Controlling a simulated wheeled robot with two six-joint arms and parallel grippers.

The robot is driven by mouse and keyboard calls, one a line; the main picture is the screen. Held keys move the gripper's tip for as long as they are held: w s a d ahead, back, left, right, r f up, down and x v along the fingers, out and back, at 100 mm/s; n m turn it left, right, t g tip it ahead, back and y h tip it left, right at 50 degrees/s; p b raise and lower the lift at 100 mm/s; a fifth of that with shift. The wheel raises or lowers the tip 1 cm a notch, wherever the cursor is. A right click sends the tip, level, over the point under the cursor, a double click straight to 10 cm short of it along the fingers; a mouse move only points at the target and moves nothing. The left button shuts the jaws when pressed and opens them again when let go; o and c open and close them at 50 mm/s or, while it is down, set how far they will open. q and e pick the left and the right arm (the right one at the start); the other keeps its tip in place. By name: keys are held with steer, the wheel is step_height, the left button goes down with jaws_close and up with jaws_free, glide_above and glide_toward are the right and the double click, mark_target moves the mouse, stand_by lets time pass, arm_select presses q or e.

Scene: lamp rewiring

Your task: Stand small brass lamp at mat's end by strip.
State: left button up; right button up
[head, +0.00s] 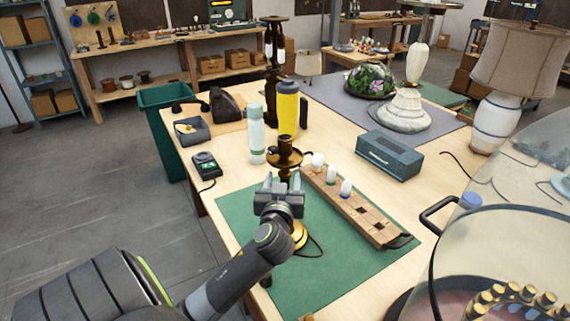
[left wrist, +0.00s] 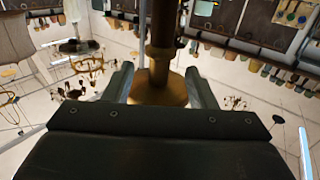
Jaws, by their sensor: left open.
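The small brass lamp (head: 285,156) stands roughly upright on the green mat (head: 333,283). Its dark socket and wide brass dish show above my gripper, and its round base shows just right of my wrist. A dark cord curls beside the base. My left gripper (head: 282,183) is open at the lamp's stem, below the dish. In the left wrist view the brass stem and disc (left wrist: 158,92) show between the two fingers; contact cannot be told. The wooden strip (head: 358,210) with several sockets and white bulbs lies along the mat's right side. My right gripper is not in view.
A teal box (head: 389,155) stands beyond the strip. A yellow bottle (head: 287,108) and a pale bottle (head: 256,134) stand behind the lamp. A black meter (head: 206,164) lies left. A clear dome (head: 510,220) fills the right. The mat's near part is mostly bare.

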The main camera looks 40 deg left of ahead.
mark_target(285, 156)
arm_select(q)
steer(key=shift+p+x, duration=0.6)
steer(key=shift+x, duration=1.95)
jaws_close()
steer(key=shift+w+r, duration=0.1)
steer(key=shift+r, duration=0.05)
steer(key=shift+r+p, duration=0.45)
steer(key=shift+r, duration=0.05)
steer(key=shift+r+p, duration=1.6)
steer(key=shift+r, duration=0.4)
